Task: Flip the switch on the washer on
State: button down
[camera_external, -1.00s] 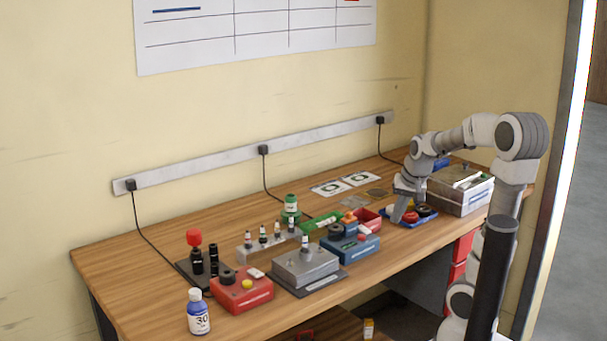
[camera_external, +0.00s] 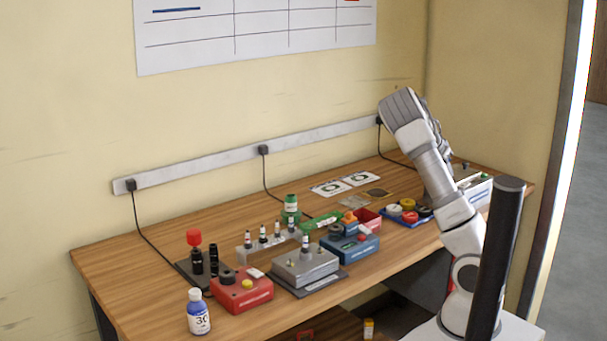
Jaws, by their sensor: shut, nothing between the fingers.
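A grey box-shaped machine with a pale front (camera_external: 479,192) stands at the right end of the bench and looks like the washer. My arm covers its left part, and only its right side and some of its top show. Its switch is too small or hidden to make out, so I cannot tell its position. My arm rises from the lower right, bends high above the bench and folds back down behind itself towards the machine. My gripper is hidden behind the arm. I cannot see whether it touches the machine.
A blue tray (camera_external: 427,217) with red, yellow and white round parts lies left of the machine. Blue (camera_external: 362,249), grey (camera_external: 305,268) and red (camera_external: 243,297) boxes stand further left. A bottle (camera_external: 199,312) stands at the front left. Cards (camera_external: 345,185) lie at the back.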

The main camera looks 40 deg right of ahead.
jog(key=d+r+h, duration=0.1)
jog(key=r, duration=0.1)
jog(key=w+d+r+h, duration=0.1)
jog(key=d+r, duration=0.1)
jog(key=shift+d+m+p, duration=0.1)
jog(key=shift+m+p, duration=0.2)
jog(key=shift+p, duration=0.1)
jog(key=x, duration=0.9)
jog(key=shift+s+d+f, duration=0.1)
jog(key=shift+s+d, duration=0.1)
jog(key=shift+s, duration=0.05)
jog(key=f, duration=0.3)
jog(key=shift+w+d+f, duration=0.1)
jog(key=shift+d+f, duration=0.05)
jog(key=shift+d, duration=0.25)
jog(key=shift+f, duration=0.55)
jog(key=shift+d, duration=0.1)
jog(key=shift+d, duration=0.1)
jog(key=shift+f+y, duration=0.2)
jog(key=shift+y, duration=0.1)
jog(key=shift+d, duration=0.1)
